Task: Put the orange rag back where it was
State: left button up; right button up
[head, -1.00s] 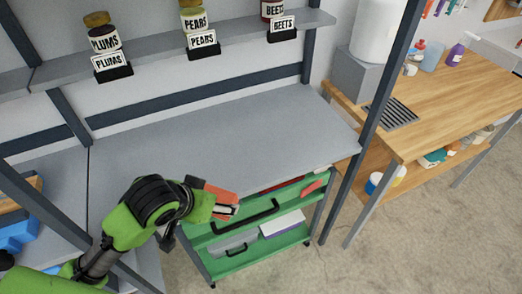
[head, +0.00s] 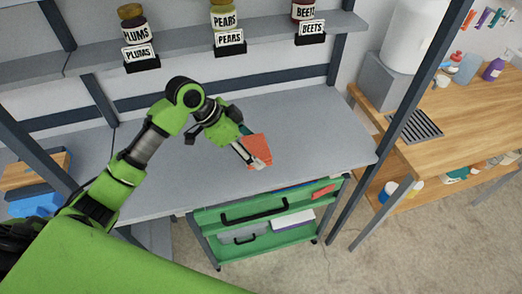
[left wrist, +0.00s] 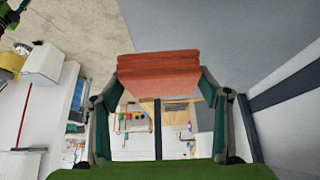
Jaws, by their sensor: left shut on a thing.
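The orange rag (head: 258,149) is a folded cloth at the tip of my left gripper (head: 246,154), over the grey worktop (head: 310,125) in the head view. In the left wrist view the rag (left wrist: 158,75) spans the gap between the two fingertips of my left gripper (left wrist: 158,92), which is shut on it. I cannot tell whether the rag touches the worktop. My right gripper is in neither view.
A green cart (head: 205,225) with handles and items inside stands below the worktop's front edge. Jars labelled plums (head: 133,27), pears (head: 224,15) and beets (head: 303,11) stand on the shelf above. A wooden table (head: 470,125) is at the right. Worktop's right part is clear.

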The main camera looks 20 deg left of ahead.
aim_at(260, 147)
pick_arm(q)
jog(key=w+f, duration=0.1)
jog(key=f, duration=0.1)
jog(key=w+f, duration=0.2)
jog(key=w+f+p, duration=0.1)
jog(key=w+f, duration=0.1)
jog(key=shift+w+d, duration=0.1)
jog(key=shift+d, duration=0.2)
jog(key=shift+w+f+p, duration=0.1)
jog(key=shift+f+p, duration=0.2)
jog(key=shift+p, duration=0.15)
notch_tip(260, 147, down, 3)
jog(key=shift+r+p, duration=0.2)
jog(key=shift+p, duration=0.35)
jog(key=shift+f, duration=0.1)
jog(key=o, duration=1)
